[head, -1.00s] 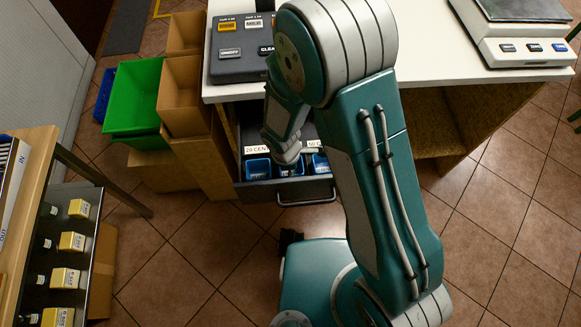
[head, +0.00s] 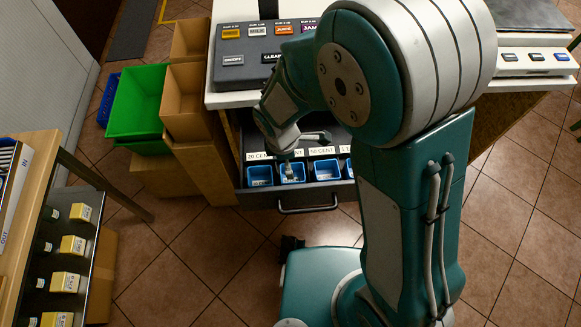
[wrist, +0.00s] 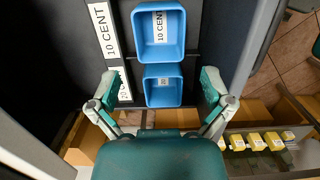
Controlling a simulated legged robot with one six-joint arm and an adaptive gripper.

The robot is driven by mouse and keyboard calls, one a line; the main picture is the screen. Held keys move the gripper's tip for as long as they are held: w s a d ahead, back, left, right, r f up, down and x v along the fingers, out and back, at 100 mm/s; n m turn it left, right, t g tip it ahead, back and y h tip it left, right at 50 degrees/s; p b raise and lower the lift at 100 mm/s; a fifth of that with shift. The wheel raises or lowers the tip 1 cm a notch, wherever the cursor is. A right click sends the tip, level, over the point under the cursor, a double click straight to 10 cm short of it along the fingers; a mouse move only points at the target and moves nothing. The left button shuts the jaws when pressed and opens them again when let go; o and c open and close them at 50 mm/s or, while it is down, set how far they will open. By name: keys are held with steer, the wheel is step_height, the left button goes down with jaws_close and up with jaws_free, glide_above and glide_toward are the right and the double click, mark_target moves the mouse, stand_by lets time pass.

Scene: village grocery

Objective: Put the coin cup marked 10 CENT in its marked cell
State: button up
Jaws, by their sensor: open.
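The blue coin cup marked 10 CENT (wrist: 159,35) stands upright in the open drawer, beside the strip label 10 CENT (wrist: 103,30). In the head view the cup (head: 292,173) is second from the left in the front row, partly behind my gripper (head: 290,156). A smaller-looking blue cup marked 20 (wrist: 163,86) stands beside it by the 20 CENT label. My gripper (wrist: 160,92) is open, its fingers apart and holding nothing, above the cups. I cannot tell whether the 10 CENT cup sits fully down in its cell.
The drawer (head: 285,199) holds more blue cups to the right (head: 325,170), by the 50 CENT label. A keypad (head: 262,50) and a scale (head: 535,60) stand on the white counter above. Green (head: 137,98) and brown boxes (head: 187,100) stand left of the drawer.

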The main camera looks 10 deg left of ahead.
steer(key=d+r+m+t+y, duration=0.1)
steer(key=d+r+m, duration=0.45)
steer(key=r, duration=0.35)
steer(key=d+r+m+t, duration=0.1)
steer(key=d+r+m, duration=0.45)
steer(key=r, duration=0.35)
steer(key=s+d+r+m+t, duration=0.3)
steer(key=s+d+r+m, duration=0.5)
steer(key=d+m, duration=0.1)
steer(key=shift+d+r+m, duration=0.3)
steer(key=shift+d+m, duration=0.1)
steer(key=shift+d, duration=0.35)
